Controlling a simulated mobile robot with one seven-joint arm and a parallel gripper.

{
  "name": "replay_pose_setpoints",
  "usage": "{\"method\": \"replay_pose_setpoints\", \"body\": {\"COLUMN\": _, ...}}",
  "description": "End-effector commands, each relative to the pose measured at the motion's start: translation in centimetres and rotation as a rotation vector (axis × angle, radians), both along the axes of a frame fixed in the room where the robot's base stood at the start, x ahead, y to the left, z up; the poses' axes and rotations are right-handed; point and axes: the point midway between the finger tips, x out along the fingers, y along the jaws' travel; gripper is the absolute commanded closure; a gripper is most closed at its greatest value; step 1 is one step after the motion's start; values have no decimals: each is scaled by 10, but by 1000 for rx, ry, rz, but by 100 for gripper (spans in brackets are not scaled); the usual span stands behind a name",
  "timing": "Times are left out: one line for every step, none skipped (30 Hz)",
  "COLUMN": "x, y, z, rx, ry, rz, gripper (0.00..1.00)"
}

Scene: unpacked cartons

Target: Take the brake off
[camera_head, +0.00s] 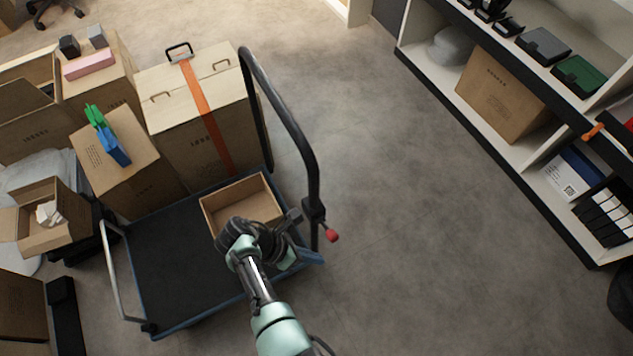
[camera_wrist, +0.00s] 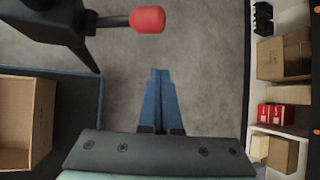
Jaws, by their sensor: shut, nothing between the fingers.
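A platform cart with a black deck (camera_head: 175,265) and blue edge stands in the middle of the head view. A black push handle (camera_head: 290,115) rises on its right side. A brake lever with a red knob (camera_head: 332,236) sticks out to the right from the foot of the handle. The red knob also shows at the top of the wrist view (camera_wrist: 147,19), pointing right. My gripper (camera_wrist: 160,75) has its blue fingers together and empty, a little below the knob in that view and apart from it. In the head view my arm partly hides the gripper.
An open empty carton (camera_head: 207,215) sits on the deck beside my arm. A tall strapped carton (camera_head: 160,105) and other boxes stand at the back left. Shelves (camera_head: 490,125) line the right side. The floor between cart and shelves is clear.

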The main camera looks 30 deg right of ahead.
Motion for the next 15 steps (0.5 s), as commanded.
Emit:
{"method": "replay_pose_setpoints", "body": {"x": 14, "y": 9, "z": 18, "rx": -1, "ry": -16, "rz": 7, "gripper": 100}}
{"method": "replay_pose_setpoints", "body": {"x": 17, "y": 13, "z": 23, "rx": -1, "ry": -16, "rz": 7, "gripper": 100}}
{"method": "replay_pose_setpoints", "body": {"x": 20, "y": 18, "z": 29, "rx": -1, "ry": -16, "rz": 6, "gripper": 100}}
{"method": "replay_pose_setpoints", "body": {"x": 23, "y": 22, "z": 34, "rx": 0, "ry": -16, "rz": 5, "gripper": 100}}
{"method": "replay_pose_setpoints", "body": {"x": 25, "y": 26, "z": 39, "rx": 0, "ry": -15, "rz": 6, "gripper": 100}}
{"method": "replay_pose_setpoints", "body": {"x": 28, "y": 31, "z": 44, "rx": 0, "ry": -15, "rz": 6, "gripper": 100}}
{"method": "replay_pose_setpoints", "body": {"x": 30, "y": 34, "z": 48, "rx": -1, "ry": -14, "rz": 5, "gripper": 100}}
{"method": "replay_pose_setpoints", "body": {"x": 32, "y": 37, "z": 52, "rx": -1, "ry": -14, "rz": 5, "gripper": 100}}
{"method": "replay_pose_setpoints", "body": {"x": 35, "y": 41, "z": 56, "rx": 0, "ry": -14, "rz": 4, "gripper": 100}}
{"method": "replay_pose_setpoints", "body": {"x": 36, "y": 44, "z": 59, "rx": 0, "ry": -14, "rz": 4, "gripper": 100}}
{"method": "replay_pose_setpoints", "body": {"x": 38, "y": 46, "z": 61, "rx": 0, "ry": -14, "rz": 4, "gripper": 100}}
{"method": "replay_pose_setpoints", "body": {"x": 39, "y": 48, "z": 64, "rx": 0, "ry": -14, "rz": 3, "gripper": 100}}
{"method": "replay_pose_setpoints", "body": {"x": 40, "y": 50, "z": 66, "rx": 0, "ry": -13, "rz": 3, "gripper": 100}}
{"method": "replay_pose_setpoints", "body": {"x": 41, "y": 51, "z": 67, "rx": 0, "ry": -12, "rz": 2, "gripper": 100}}
{"method": "replay_pose_setpoints", "body": {"x": 42, "y": 52, "z": 69, "rx": 0, "ry": -12, "rz": 2, "gripper": 100}}
